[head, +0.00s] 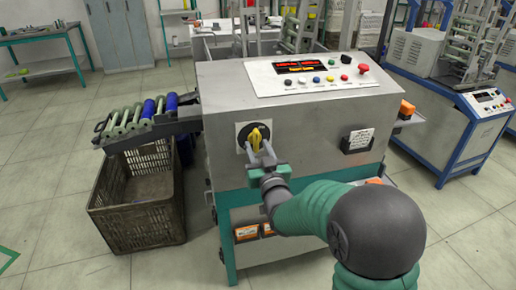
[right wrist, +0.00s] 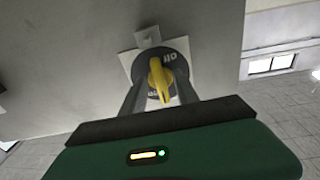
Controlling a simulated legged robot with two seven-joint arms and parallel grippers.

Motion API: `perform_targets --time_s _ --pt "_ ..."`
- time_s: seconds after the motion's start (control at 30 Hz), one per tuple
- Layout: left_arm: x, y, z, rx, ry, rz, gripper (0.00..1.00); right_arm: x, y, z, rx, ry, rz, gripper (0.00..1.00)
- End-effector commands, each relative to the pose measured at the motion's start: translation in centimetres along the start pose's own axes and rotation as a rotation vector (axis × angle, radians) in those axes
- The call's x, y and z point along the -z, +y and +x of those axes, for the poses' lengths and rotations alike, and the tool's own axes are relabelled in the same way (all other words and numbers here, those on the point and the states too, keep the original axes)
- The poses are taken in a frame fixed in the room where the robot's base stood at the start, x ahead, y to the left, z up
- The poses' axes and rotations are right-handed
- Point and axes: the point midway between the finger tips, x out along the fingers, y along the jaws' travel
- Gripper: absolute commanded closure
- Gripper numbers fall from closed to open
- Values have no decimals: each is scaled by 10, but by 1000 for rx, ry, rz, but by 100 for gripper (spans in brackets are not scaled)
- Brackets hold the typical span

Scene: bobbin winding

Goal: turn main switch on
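The main switch is a yellow rotary knob (head: 256,138) on a round dark dial with a light square plate, on the grey front of the winding machine (head: 300,115). In the right wrist view the yellow knob (right wrist: 160,78) stands nearly upright in the picture, slightly tilted, over partly hidden lettering on the dial. My right gripper (head: 257,150) is at the switch. In the right wrist view its two fingers (right wrist: 160,88) stand on either side of the knob with gaps visible, so it looks open around it. Contact with the knob cannot be made out. My left gripper is not in view.
A sloped control panel (head: 318,74) with a red display and coloured buttons tops the machine. A black box with a white label (head: 358,140) sits right of the switch. A bobbin rack (head: 140,118) and a brown crate (head: 138,215) stand left. Another machine (head: 450,110) is at right.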

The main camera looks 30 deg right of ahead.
Motion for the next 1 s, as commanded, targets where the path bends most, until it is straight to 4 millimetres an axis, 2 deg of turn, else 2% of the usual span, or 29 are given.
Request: perform_targets --time_s 0.27,0.37,0.57,0.7,1.0 --pt "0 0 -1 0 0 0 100 3 0 -1 -1 6 -1 64" --pt "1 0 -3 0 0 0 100 4 0 -12 -1 6 -1 64" --pt "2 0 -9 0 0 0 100 3 0 -53 -1 3 0 64" --pt "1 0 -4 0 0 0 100 0 0 -71 -1 5 0 64" --pt "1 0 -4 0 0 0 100 0 0 -74 -1 4 -1 64"
